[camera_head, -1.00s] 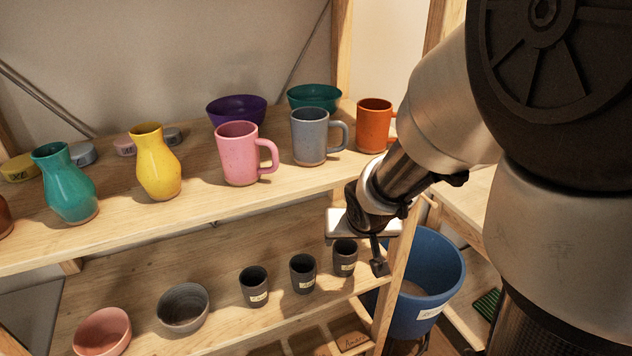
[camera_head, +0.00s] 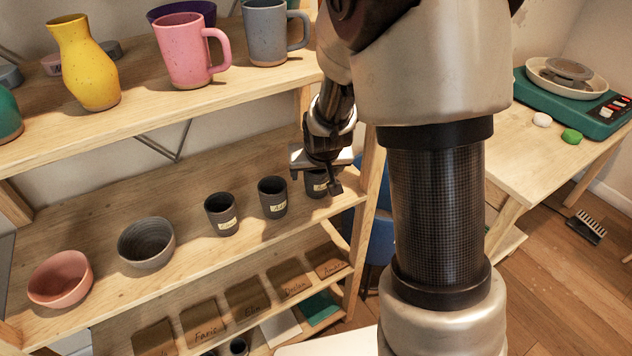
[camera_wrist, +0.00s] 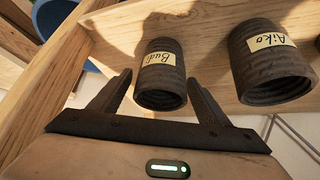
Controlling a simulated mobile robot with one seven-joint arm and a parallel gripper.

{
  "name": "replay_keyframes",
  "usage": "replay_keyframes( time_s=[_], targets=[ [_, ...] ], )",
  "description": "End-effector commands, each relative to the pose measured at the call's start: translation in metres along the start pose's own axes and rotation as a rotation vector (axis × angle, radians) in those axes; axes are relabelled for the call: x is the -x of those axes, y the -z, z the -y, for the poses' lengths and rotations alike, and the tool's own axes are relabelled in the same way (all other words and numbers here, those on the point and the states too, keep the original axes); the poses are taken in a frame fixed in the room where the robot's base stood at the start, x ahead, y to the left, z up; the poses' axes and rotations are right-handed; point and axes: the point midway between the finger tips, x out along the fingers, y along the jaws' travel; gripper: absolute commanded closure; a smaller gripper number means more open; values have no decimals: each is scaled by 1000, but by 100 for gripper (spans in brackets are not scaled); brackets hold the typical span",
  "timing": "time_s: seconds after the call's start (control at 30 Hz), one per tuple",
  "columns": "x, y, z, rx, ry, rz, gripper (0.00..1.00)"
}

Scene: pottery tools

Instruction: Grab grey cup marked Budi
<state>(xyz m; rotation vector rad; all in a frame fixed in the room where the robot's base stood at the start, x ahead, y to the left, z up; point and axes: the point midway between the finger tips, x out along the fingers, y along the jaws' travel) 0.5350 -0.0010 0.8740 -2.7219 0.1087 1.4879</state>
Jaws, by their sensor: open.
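The dark grey cup marked Budi (camera_wrist: 161,78) is in the middle of the wrist view, its label facing the camera. In the head view the same cup (camera_head: 314,189) is the rightmost on the lower shelf, partly hidden by my gripper. My gripper (camera_head: 324,174) is open and empty just at this cup. In the wrist view its two fingers stand on either side of the cup's near end, with gaps between. I cannot tell how deep the cup sits between them.
A matching cup marked Aiko (camera_wrist: 270,62) stands close beside it; another dark cup (camera_head: 220,214) is further left. The shelf's wooden post (camera_head: 366,205) is close on the right, with a blue bucket (camera_head: 381,238) beyond. The upper shelf (camera_head: 190,110) with mugs is above.

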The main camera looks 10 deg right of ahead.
Motion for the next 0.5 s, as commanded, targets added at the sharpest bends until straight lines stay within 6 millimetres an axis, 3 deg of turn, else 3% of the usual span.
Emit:
replay_keyframes(
  time_s=[0.3,0.5],
  targets=[
    [-6,0,0,0,0,-1,32],
    [-6,0,0,0,0,0,65]
  ],
)
